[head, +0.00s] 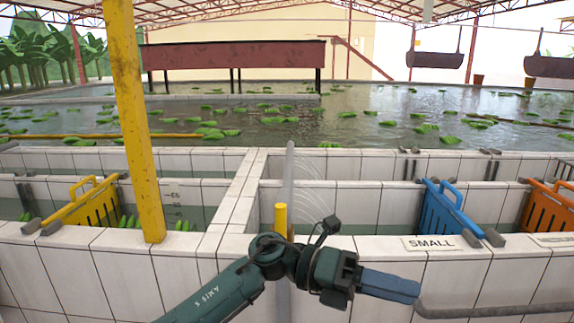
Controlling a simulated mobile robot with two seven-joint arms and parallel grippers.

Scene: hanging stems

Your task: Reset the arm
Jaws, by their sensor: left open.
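My left arm comes in from the bottom left, and its gripper (392,287) points to the right in front of the white tiled tank wall. The blue-grey fingers are seen from the side, one mostly behind the other. The gripper is open, and nothing shows between the fingers. My right gripper is not in view.
A yellow crate (93,207) and yellow post (134,120) are at the left. A grey pipe (500,310) runs along the wall at lower right.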

